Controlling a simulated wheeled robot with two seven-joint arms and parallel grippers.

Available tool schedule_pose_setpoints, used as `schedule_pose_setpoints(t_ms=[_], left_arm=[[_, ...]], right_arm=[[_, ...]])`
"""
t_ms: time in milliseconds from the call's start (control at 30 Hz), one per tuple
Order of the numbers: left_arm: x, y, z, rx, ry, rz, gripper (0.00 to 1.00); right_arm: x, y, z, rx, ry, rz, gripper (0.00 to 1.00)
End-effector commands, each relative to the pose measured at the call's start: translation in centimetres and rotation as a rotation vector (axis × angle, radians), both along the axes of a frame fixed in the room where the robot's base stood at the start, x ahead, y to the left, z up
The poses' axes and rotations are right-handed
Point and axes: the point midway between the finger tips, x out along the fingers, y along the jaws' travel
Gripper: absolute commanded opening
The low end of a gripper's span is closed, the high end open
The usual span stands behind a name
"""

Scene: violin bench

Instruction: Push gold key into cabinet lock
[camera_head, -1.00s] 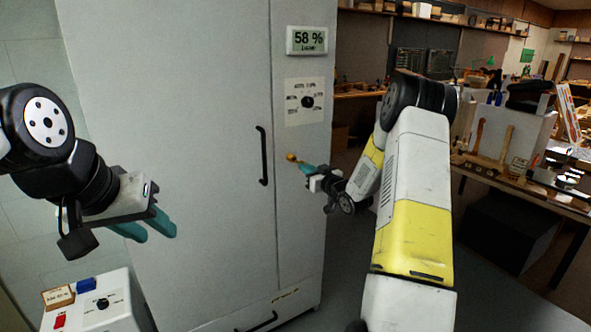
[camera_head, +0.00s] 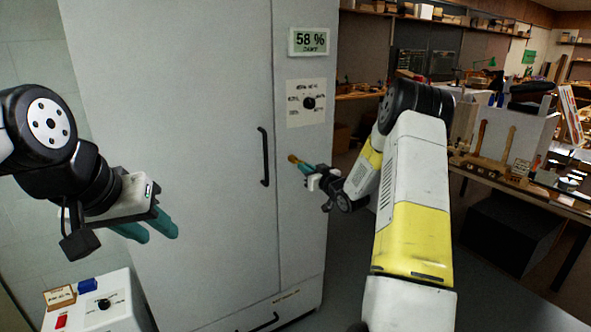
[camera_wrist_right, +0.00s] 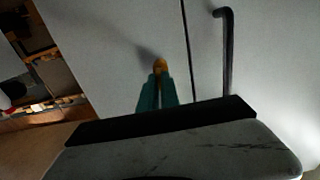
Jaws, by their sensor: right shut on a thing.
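The gold key (camera_head: 293,158) is held at the tips of my right gripper (camera_head: 302,165), in front of the right cabinet door, right of the black handle. In the right wrist view the key (camera_wrist_right: 160,66) shows between the teal fingers of the right gripper (camera_wrist_right: 158,85), its front end close to the grey cabinet face. The lock is hidden or too small to make out, so I cannot tell whether the key touches it. The grey cabinet (camera_head: 185,130) is closed. My left gripper (camera_head: 155,228) is at the left with its teal fingers slightly apart, empty.
A black door handle (camera_head: 264,156) stands left of the key. A display reading 58 % (camera_head: 309,41) and a dial panel (camera_head: 307,102) sit above. A white box with a dial (camera_head: 104,303) stands at lower left. A workbench (camera_head: 520,185) is at right.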

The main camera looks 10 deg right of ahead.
Motion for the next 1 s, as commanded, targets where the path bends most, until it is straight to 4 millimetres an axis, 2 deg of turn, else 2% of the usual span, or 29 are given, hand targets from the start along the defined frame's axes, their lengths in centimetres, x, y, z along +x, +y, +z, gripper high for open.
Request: schedule_pose_setpoints(t_ms=[900,1000], left_arm=[[0.0,0.0,0.0,0.000,0.000,0.000,0.36],[0.0,0.0,0.0,0.000,0.000,0.000,0.36]], right_arm=[[2.2,0.8,0.0,0.000,0.000,0.001,0.00],[2.1,0.8,0.0,0.000,0.000,0.001,0.22]])
